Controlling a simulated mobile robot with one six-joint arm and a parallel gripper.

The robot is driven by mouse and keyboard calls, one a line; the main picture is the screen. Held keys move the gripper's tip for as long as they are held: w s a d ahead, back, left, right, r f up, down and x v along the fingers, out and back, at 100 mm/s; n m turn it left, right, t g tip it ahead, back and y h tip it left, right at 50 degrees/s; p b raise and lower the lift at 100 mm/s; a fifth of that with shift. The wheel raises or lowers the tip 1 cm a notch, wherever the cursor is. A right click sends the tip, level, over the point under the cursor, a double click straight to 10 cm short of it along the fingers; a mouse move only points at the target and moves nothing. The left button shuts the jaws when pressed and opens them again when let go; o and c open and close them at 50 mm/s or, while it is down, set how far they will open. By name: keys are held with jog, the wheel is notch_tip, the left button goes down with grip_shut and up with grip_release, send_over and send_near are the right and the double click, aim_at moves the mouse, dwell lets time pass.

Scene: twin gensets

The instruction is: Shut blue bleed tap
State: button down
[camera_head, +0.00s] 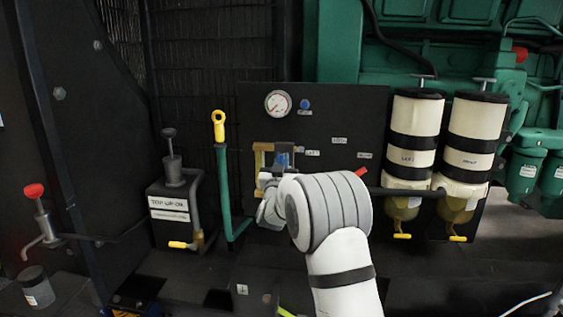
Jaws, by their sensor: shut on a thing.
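The blue bleed tap (284,157) shows as a small blue patch on the dark panel, below the pressure gauge. My arm reaches up to it from the lower right. My gripper (279,164) is at the tap, shut on it. Its fingers are small and partly hidden by my wrist, so the tap's exact handle angle is hard to tell.
A brass-yellow fitting (260,153) stands just left of the tap. Above are a gauge (278,103) and a blue knob (305,104). A red lever tip (361,172) and two filter canisters (414,135) stand right. A green pipe (223,190) with yellow handle stands left.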

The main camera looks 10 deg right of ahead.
jog(key=shift+d+f+m+b, duration=0.1)
jog(key=shift+m+b, duration=0.2)
jog(key=shift+m, duration=0.1)
jog(key=m+h+b, duration=0.1)
jog(key=m, duration=0.1)
jog(key=m+g+h+b, duration=0.1)
jog(key=m+b, duration=0.1)
jog(key=m, duration=0.1)
jog(key=shift+f+h, duration=0.15)
jog(key=shift+h, duration=0.25)
jog(key=m+g+h+b, duration=0.1)
jog(key=m, duration=0.3)
jog(key=shift+g, duration=0.4)
jog(key=m+g+h, duration=0.1)
jog(key=m, duration=0.3)
jog(key=shift+m+g, duration=0.3)
jog(key=shift+g, duration=0.1)
jog(key=m+g+p, duration=0.1)
jog(key=m, duration=0.2)
jog(key=m+g, duration=0.1)
jog(key=m, duration=0.3)
jog(key=shift+g+p, duration=0.35)
jog(key=shift+g, duration=0.05)
jog(key=m+y+p, duration=0.1)
jog(key=m, duration=0.1)
jog(key=m+g+p, duration=0.1)
jog(key=m, duration=0.2)
jog(key=shift+m+g+y+p, duration=0.3)
jog(key=shift+y, duration=0.1)
